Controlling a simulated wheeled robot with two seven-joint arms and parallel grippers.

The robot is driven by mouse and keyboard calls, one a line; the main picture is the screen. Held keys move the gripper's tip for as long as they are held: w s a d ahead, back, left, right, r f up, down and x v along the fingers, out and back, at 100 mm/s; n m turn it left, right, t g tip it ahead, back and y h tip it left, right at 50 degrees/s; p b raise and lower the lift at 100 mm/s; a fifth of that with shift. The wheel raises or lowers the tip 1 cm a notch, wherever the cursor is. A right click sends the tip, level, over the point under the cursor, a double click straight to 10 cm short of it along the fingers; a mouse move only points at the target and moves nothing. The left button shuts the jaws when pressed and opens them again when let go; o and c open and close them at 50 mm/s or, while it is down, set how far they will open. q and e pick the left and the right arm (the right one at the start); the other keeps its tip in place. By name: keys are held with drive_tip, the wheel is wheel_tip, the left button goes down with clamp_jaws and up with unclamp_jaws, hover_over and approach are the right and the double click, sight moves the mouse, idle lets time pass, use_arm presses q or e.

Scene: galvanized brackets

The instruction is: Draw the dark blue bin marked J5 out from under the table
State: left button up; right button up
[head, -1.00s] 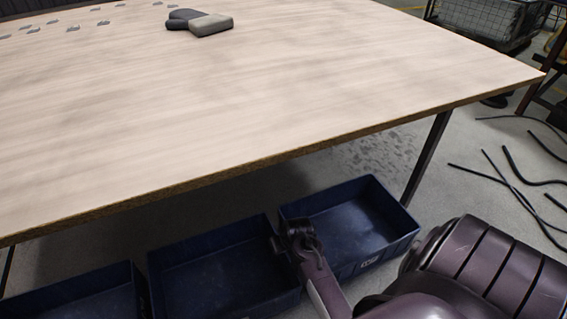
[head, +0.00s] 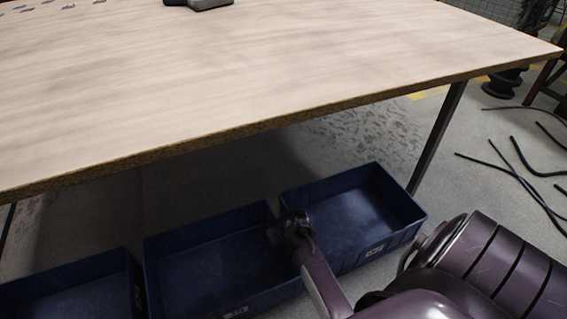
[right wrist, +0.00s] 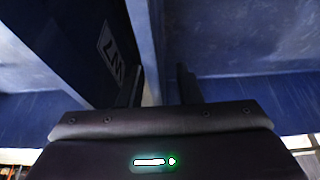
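Three dark blue bins sit in a row on the floor at the table's front edge: a left bin (head: 70,285), a middle bin (head: 200,240) and a right bin (head: 350,200). The right bin has a small label on its front, and the middle one has a label low on its front. I cannot read J5 on either. My right gripper (head: 287,225) is over the neighbouring walls of the middle and right bins. In the right wrist view its fingers (right wrist: 160,90) are apart near a blue bin rim, beside a labelled wall. My left gripper is out of view.
The wooden table (head: 250,80) stands above and behind the bins, with a dark leg (head: 437,135) right of the right bin. Black cables (head: 515,160) lie on the floor at the right. A grey object (head: 205,4) is on the table.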

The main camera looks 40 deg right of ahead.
clamp_jaws()
idle(1.4)
